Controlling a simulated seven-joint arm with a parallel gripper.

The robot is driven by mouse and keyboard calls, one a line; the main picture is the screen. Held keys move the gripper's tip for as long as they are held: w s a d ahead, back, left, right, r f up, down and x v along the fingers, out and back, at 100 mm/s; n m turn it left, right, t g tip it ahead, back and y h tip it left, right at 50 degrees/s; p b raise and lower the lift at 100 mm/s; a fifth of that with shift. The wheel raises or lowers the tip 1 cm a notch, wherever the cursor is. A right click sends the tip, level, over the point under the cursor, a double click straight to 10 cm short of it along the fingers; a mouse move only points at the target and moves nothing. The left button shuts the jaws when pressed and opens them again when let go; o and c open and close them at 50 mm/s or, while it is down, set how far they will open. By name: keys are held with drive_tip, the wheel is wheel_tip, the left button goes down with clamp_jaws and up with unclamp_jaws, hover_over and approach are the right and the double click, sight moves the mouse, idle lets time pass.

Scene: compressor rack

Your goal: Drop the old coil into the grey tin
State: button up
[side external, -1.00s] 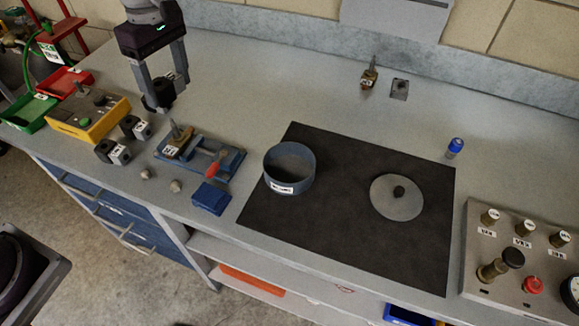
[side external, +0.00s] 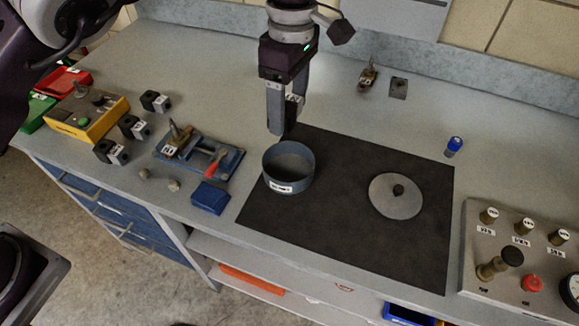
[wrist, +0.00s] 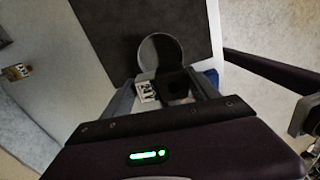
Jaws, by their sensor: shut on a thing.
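My gripper (side external: 284,128) is shut on a black coil (side external: 292,112) with a white label. The coil also shows between the fingers in the wrist view (wrist: 175,84), its label facing left. The grey tin (side external: 288,180) is a round, open, blue-grey can with a white label, standing upright on the dark mat's left part. My gripper holds the coil in the air, near the tin's far rim in the side view. In the wrist view the tin (wrist: 160,38) lies just beyond the coil, partly hidden by it. The tin's visible inside looks empty.
A round grey lid (side external: 396,198) lies on the mat (side external: 340,225). A blue vise fixture (side external: 222,158) and blue box (side external: 209,198) stand left of the tin. Several black coils (side external: 132,127) stand further left. A blue-capped bottle (side external: 454,147) is at right.

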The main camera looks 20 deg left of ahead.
wheel_tip(320, 180, down, 6)
drive_tip(key=s+d, duration=0.1)
drive_tip(key=d, duration=0.1)
drive_tip(key=shift+d, duration=0.3)
drive_tip(key=o, duration=1.7)
drive_tip(key=shift+c, duration=0.2)
wheel_tip(320, 180, up, 7)
drive_tip(key=shift+w, duration=0.2)
drive_tip(key=shift+r, duration=0.15)
